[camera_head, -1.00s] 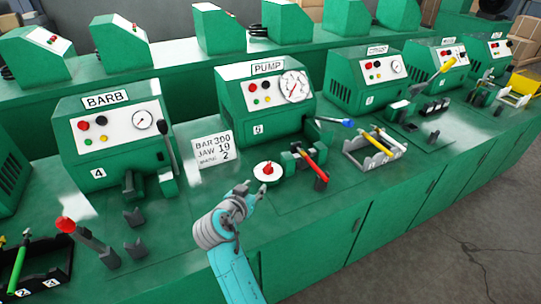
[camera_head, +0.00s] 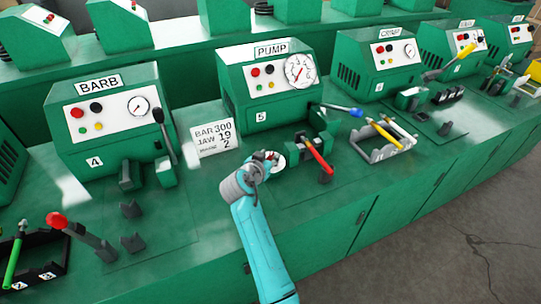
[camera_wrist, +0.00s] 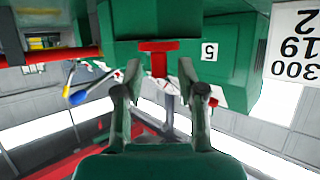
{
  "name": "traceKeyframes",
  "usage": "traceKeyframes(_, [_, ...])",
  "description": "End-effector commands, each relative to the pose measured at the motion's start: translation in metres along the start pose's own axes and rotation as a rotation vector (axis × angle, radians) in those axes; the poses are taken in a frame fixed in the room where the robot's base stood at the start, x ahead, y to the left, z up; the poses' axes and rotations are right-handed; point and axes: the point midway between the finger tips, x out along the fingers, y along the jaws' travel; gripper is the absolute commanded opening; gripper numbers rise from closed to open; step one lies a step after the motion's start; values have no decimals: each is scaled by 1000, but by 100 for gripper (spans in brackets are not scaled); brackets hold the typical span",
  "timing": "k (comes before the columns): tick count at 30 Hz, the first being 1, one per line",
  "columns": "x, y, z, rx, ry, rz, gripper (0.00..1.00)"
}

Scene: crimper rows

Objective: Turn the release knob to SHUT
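The release knob, a red handle on a round white dial (camera_head: 279,163), sits on the green bench in front of the PUMP unit (camera_head: 268,85). In the head view my gripper (camera_head: 266,158) is at the dial and covers much of it. In the wrist view, which is upside down, a red T-shaped handle (camera_wrist: 158,58) shows between and beyond my two fingertips (camera_wrist: 158,88). The fingers stand apart with a gap on both sides of the handle. I cannot read any SHUT mark on the dial.
A red-handled tool (camera_head: 318,157) lies in a green holder just right of the dial. A blue-tipped lever (camera_head: 340,109) sticks out from the PUMP unit. A card reading BAR 300, JAW 19 (camera_head: 214,137) stands to the left. A rack with yellow handles (camera_head: 385,137) is farther right.

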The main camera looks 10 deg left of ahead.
Motion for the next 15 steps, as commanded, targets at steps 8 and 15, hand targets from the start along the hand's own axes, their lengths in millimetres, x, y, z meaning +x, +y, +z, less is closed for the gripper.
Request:
traceKeyframes(8, [17, 0, 0, 1, 1, 0, 40])
traceKeyframes(15, [17, 0, 0, 1, 1, 0, 40])
